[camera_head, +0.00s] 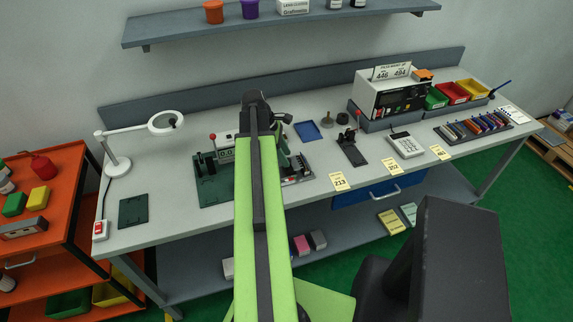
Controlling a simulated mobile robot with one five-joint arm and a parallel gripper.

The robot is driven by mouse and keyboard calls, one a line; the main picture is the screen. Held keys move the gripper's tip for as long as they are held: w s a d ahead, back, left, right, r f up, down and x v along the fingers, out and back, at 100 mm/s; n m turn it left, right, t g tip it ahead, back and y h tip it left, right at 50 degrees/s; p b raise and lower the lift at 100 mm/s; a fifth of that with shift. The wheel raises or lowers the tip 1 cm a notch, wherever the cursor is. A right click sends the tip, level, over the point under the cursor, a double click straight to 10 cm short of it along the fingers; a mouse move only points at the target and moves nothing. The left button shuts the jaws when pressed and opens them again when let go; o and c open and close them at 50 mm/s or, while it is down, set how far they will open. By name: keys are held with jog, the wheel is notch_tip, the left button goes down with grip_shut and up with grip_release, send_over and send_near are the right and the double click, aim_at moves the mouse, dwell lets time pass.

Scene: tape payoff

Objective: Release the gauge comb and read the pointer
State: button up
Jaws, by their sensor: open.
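A bench device with a small display (226,155) and a red-knobbed lever (213,137) stands on a dark green base plate (213,196) on the workbench. My green arm crosses in front of its right part.
An orange cart (67,222) stands left.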

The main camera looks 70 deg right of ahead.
jog(key=shift+s+f, duration=0.2)
jog(key=shift+f, duration=0.35)
jog(key=shift+d, duration=0.1)
jog(key=shift+r, duration=0.1)
grip_shut()
